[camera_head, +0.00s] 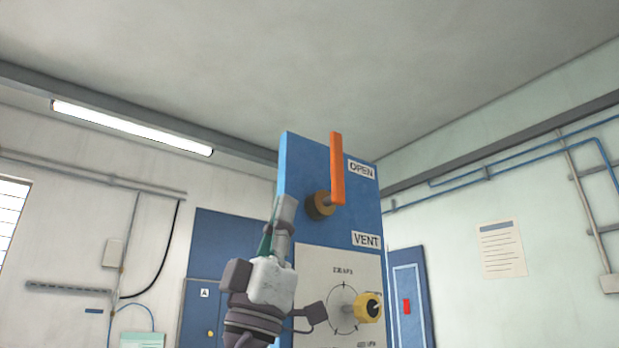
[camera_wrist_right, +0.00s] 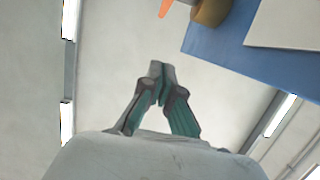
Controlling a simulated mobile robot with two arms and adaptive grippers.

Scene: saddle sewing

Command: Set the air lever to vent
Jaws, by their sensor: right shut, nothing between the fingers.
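The orange air lever (camera_head: 337,168) stands upright on a brass-coloured pivot (camera_head: 320,204) on the blue panel (camera_head: 304,165). Its free end points up, beside the OPEN label (camera_head: 361,170). The VENT label (camera_head: 366,240) is lower, to the right of and below the pivot. My right gripper (camera_head: 285,208) points up, in front of the panel's left part, left of the pivot. Its fingers are shut and empty, apart from the lever. In the right wrist view the shut fingertips (camera_wrist_right: 161,70) are below a bit of the orange lever (camera_wrist_right: 166,7). My left gripper is not in view.
A pale plate with a dial and a yellow knob (camera_head: 367,307) sits below the lever on the same panel, right of my right wrist. Blue cabinets (camera_head: 225,240) stand behind. The space above my right gripper, left of the panel, looks clear.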

